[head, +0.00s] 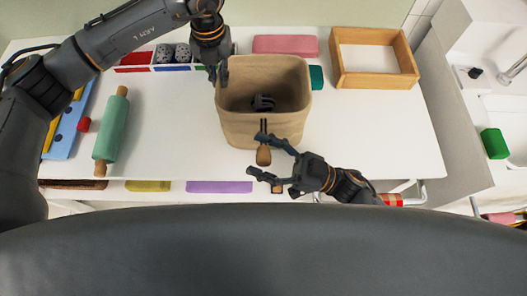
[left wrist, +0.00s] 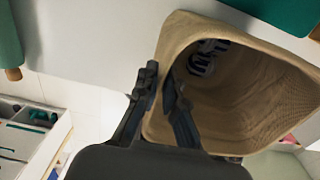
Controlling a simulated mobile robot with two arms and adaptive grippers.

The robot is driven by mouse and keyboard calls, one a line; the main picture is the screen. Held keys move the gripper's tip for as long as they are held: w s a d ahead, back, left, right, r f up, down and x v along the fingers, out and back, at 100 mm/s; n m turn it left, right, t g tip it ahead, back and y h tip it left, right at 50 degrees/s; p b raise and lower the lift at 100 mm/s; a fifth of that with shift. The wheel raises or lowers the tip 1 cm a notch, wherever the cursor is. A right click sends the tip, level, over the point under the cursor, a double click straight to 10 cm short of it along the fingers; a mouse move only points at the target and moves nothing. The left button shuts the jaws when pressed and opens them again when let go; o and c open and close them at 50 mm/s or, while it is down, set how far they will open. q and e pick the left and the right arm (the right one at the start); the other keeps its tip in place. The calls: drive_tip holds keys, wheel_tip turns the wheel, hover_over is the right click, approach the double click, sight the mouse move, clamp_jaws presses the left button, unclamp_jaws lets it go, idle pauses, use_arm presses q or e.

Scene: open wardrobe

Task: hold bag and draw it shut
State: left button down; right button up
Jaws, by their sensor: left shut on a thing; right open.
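A tan cloth bag (head: 240,128) stands on the white table with its wide mouth open upward. A dark striped thing (head: 263,102) lies inside it; it also shows in the left wrist view (left wrist: 204,62). My left gripper (head: 217,78) is shut on the bag's rim at its left side, one finger inside and one outside. The bag's rim (left wrist: 190,25) fills much of the left wrist view.
A green rolling pin (head: 111,130) and a blue board (head: 67,125) lie on the left. A compartment tray (head: 150,62) is behind the left arm. An empty wooden tray (head: 344,78) and a pink block (head: 285,44) are at the back.

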clamp_jaws()
drive_tip(key=shift+s, duration=1.7)
unclamp_jaws()
drive_tip(key=v, duration=1.2)
drive_tip(key=shift+w+f, duration=0.1)
